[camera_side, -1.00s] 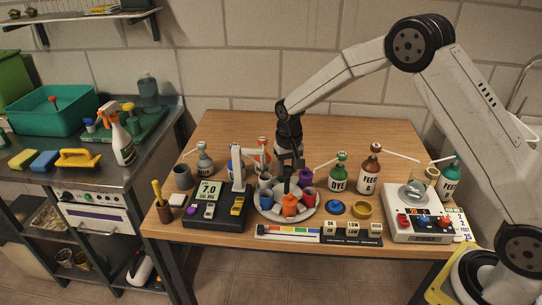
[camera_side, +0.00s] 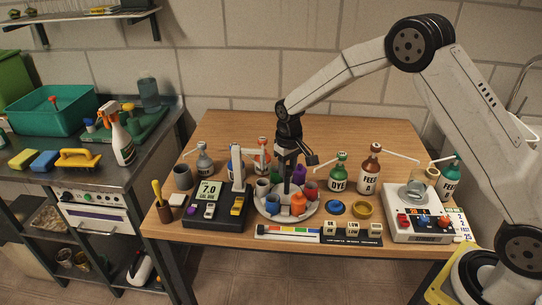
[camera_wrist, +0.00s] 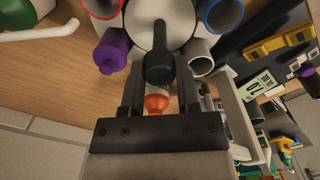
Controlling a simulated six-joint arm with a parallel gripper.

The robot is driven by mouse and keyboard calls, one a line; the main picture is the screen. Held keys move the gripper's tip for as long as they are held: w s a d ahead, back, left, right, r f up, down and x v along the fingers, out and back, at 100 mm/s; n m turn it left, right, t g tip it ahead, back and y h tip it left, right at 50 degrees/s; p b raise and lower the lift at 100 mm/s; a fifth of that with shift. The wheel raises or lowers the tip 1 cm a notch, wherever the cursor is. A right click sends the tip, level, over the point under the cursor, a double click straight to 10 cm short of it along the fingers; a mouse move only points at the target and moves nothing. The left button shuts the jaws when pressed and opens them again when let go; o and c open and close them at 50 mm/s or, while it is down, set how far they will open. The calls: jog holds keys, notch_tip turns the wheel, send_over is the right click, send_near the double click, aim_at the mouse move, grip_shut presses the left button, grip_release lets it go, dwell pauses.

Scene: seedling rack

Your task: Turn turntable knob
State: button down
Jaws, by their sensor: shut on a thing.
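The turntable (camera_side: 268,214) is a round white dish on the wooden table, bearing several coloured cups and bottles. Its black knob (camera_wrist: 158,62) stands at the centre, with a rounded end and a bar across the white disc. My gripper (camera_side: 287,186) reaches down from above into the middle of the turntable. In the wrist view its two fingers stand on either side of the knob and are shut on it. In the side view the knob is mostly hidden by my gripper and the cups.
A black meter stand (camera_side: 214,211) reading 7.0 is close on the left. A green DYE bottle (camera_side: 338,178) and a brown bottle (camera_side: 370,172) stand to the right. A colour strip (camera_side: 290,233) lies in front.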

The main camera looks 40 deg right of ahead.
jog(key=shift+c, duration=1.6)
grip_release()
jog(key=shift+r, duration=0.15)
jog(key=shift+r, duration=3.8)
jog(key=s+f+t, duration=0.1)
jog(key=s+t, duration=0.1)
jog(key=s, duration=2.1)
jog(key=shift+s+f+t, duration=0.15)
jog(key=shift+t, duration=0.15)
